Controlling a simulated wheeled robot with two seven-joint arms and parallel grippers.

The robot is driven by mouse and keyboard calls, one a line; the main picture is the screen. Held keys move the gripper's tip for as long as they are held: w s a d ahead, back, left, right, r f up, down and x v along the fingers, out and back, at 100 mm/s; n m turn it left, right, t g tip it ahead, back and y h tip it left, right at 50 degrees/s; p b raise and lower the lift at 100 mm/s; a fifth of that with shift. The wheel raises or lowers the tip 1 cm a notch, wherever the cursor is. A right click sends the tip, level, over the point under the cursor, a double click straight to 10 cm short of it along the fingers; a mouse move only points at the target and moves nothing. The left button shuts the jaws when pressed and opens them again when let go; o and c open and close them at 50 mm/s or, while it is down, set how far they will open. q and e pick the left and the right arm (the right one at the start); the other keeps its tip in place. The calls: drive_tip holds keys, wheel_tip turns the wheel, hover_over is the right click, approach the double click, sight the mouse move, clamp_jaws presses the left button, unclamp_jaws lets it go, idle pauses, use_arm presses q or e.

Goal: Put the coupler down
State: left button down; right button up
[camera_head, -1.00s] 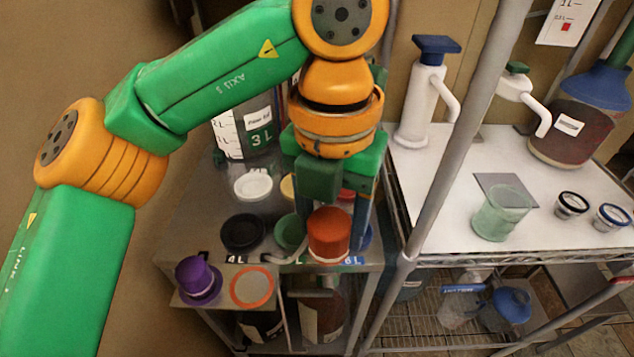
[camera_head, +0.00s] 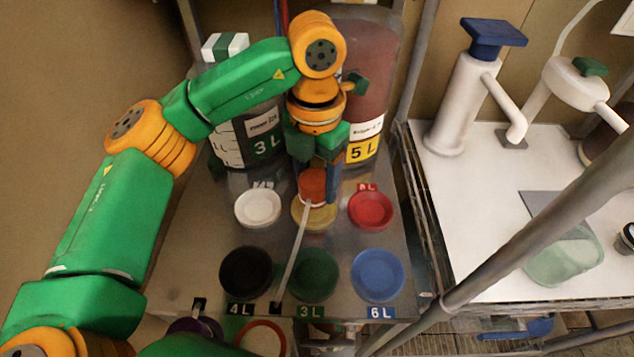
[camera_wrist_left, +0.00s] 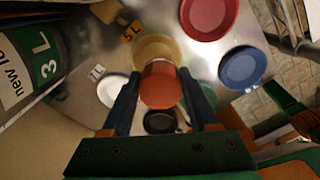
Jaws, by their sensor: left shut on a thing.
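The coupler is an orange-red cylinder (camera_head: 312,186) with a pale hose running from it toward the front of the steel table. My left gripper (camera_head: 318,182) points down and is shut on the coupler. The coupler is at the yellow dish (camera_head: 314,217), covering part of it; I cannot tell whether they touch. In the left wrist view the coupler (camera_wrist_left: 160,84) sits between the two blue fingers, with the yellow dish (camera_wrist_left: 155,46) partly behind it. My right gripper is not in view.
White (camera_head: 257,208), red (camera_head: 370,209), black (camera_head: 245,271), green (camera_head: 314,273) and blue (camera_head: 377,274) dishes surround the yellow one. The 3 L jug (camera_head: 262,140) and 5 L vessel (camera_head: 368,100) stand behind. A grey pole (camera_head: 500,250) crosses the right side.

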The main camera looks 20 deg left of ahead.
sight(316, 193)
use_arm(q)
drive_tip(key=f, duration=0.1)
drive_tip(key=f+p, duration=0.1)
drive_tip(key=f, duration=0.1)
drive_tip(key=shift+w+a+f+p, duration=0.15)
drive_tip(key=shift+w+f+p, duration=0.2)
drive_tip(key=shift+f, duration=0.05)
drive_tip(key=shift+f+b, duration=0.3)
drive_tip(key=shift+f, duration=0.1)
drive_tip(key=shift+c, duration=0.8)
unclamp_jaws()
drive_tip(key=shift+r, duration=0.1)
